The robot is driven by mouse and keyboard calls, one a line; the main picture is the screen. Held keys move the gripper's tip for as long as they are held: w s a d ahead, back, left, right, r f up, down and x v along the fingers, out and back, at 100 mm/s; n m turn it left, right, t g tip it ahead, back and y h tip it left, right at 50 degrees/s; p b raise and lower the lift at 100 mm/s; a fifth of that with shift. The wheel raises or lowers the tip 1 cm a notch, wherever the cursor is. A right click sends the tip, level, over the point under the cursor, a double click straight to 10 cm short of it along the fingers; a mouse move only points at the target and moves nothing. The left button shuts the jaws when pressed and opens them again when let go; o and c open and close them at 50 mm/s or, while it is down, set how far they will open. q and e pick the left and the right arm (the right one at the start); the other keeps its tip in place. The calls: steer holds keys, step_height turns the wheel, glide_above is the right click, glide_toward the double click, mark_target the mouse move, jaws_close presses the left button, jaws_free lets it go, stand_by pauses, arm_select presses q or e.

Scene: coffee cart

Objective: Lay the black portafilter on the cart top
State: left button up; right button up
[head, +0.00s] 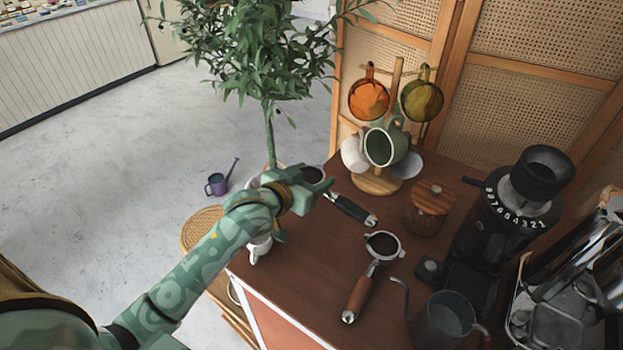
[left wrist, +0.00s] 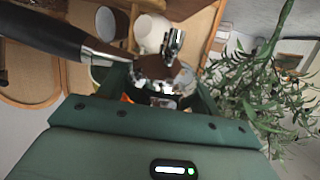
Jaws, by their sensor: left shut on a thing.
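The black portafilter has a black handle (head: 350,208) and a dark basket (head: 313,174). My left gripper (head: 322,189) is shut on it, between the basket and the handle. In the head view it is over the cart top's far left edge, the handle pointing down and right; whether it touches the top I cannot tell. In the left wrist view the black handle (left wrist: 45,33) reaches to the upper left, and the jaws partly hide the metal head. The brown cart top (head: 310,265) spreads below and to the right. My right gripper is not in view.
A wooden-handled portafilter (head: 360,293) lies on the cart top. A mug tree (head: 376,183) with mugs, a wooden-lidded jar (head: 430,207), a black grinder (head: 500,225) and a metal pitcher (head: 441,318) stand around. A white cup (head: 259,248) is below my left wrist. A potted tree (head: 268,130) stands behind.

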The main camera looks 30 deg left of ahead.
arm_select(q)
steer(key=shift+r, duration=0.25)
steer(key=shift+f, duration=0.1)
steer(key=shift+f, duration=0.4)
steer(key=shift+f, duration=0.1)
steer(key=o, duration=1.4)
steer(key=shift+f, duration=0.1)
